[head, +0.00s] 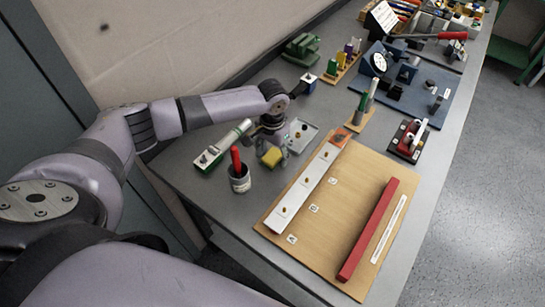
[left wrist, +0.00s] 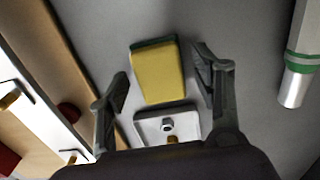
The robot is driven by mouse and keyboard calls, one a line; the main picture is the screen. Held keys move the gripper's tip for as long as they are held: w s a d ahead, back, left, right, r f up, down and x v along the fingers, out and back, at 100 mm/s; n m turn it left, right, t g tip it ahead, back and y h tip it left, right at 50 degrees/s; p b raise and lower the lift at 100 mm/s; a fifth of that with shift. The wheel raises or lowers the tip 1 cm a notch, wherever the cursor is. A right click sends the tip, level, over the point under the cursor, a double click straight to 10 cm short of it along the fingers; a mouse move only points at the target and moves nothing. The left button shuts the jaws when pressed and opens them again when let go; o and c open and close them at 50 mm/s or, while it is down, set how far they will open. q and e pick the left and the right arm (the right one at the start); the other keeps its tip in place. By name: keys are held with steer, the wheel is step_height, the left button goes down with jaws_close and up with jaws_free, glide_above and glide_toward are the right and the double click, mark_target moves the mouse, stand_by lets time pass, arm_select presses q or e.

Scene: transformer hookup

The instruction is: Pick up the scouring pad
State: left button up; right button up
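The scouring pad (head: 271,157) is a small yellow block with a green layer. It lies on the grey workbench, just below my left gripper (head: 272,138) in the head view. In the left wrist view the pad (left wrist: 158,75) shows its yellow face and a green edge at the top. My left gripper (left wrist: 163,64) is open there, with one finger on each side of the pad and a visible gap to both. I cannot tell how far above the bench the fingertips are. My right gripper is not in view.
A cup with a red-handled tool (head: 239,180) and a green-and-white device (head: 211,158) stand left of the pad. A small metal tray (head: 303,136) lies close on its right. A wooden board (head: 336,222) with a red bar (head: 367,228) fills the front right.

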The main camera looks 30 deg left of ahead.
mark_target(272, 155)
arm_select(q)
steer(key=c, duration=0.8)
steer(key=shift+r+b, duration=1.85)
steer(key=shift+r, duration=8.2)
steer(key=o, duration=0.3)
steer(key=c, duration=0.5)
